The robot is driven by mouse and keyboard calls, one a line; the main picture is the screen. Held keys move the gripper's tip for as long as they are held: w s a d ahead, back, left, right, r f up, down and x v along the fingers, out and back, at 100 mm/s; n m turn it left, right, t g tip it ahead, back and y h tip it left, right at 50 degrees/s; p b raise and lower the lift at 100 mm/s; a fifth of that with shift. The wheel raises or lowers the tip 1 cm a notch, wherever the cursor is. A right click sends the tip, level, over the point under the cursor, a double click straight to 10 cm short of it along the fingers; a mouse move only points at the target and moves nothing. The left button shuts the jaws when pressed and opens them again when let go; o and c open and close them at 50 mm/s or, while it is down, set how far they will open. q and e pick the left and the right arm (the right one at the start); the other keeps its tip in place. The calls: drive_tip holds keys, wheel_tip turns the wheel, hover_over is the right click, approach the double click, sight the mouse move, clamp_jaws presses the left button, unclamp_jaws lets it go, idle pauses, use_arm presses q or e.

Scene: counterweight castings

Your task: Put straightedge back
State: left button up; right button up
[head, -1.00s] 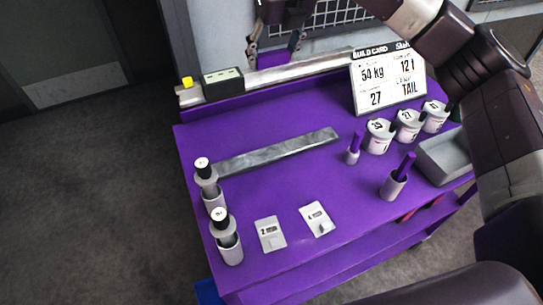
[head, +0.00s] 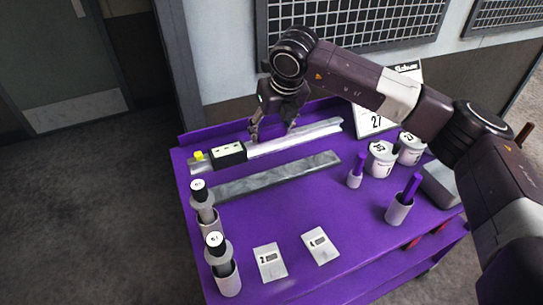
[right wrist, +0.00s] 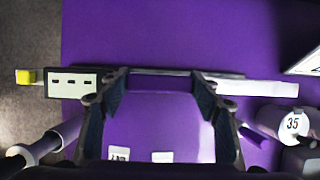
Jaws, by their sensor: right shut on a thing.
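The straightedge (head: 300,137) is a long pale metal bar at the back of the purple bench (head: 320,215). Near its left end sit a black and white box (head: 228,152) and a yellow block (head: 199,157). My right gripper (head: 271,138) is shut on the straightedge near its middle, apparently by a purple grip. In the right wrist view the bar (right wrist: 255,88) runs across between and beyond my fingers (right wrist: 155,90). A grey strip (head: 275,177) lies on the bench in front of the bar in the head view. Whether the bar touches the bench is unclear. My left gripper is not in view.
Two dark-topped cylinders (head: 227,276) stand at the left edge, near two small cards (head: 270,262). White canisters (head: 380,160), purple-handled tools (head: 399,207) and a sign (head: 376,123) stand at the right.

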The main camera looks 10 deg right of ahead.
wheel_tip(320, 180, down, 10)
drive_tip(key=p, duration=0.2)
drive_tip(key=shift+f+p, duration=0.25)
drive_tip(key=shift+p, duration=0.05)
drive_tip(key=o, duration=1.7)
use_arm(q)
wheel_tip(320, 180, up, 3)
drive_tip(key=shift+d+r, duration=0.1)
use_arm(e)
drive_tip(key=shift+o, duration=0.2)
use_arm(q)
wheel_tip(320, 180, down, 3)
drive_tip(key=b, duration=0.3)
use_arm(e)
drive_tip(key=v, duration=1.2)
drive_tip(key=shift+r, duration=0.1)
